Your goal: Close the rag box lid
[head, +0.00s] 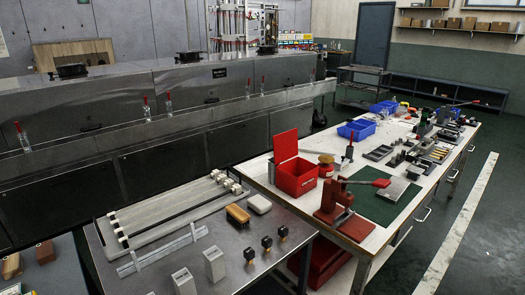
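A small red box (306,184) stands on the long light-topped workbench (318,150), near its left end. Its red lid (285,146) is raised upright on the left side, so the box is open. It looks like the rag box. Neither of my grippers shows in the head view.
A red lever press (333,204) and a green mat (380,200) are right of the box. A metal table (150,235) with rods and blocks stands in front. Floor (485,240) is clear at right.

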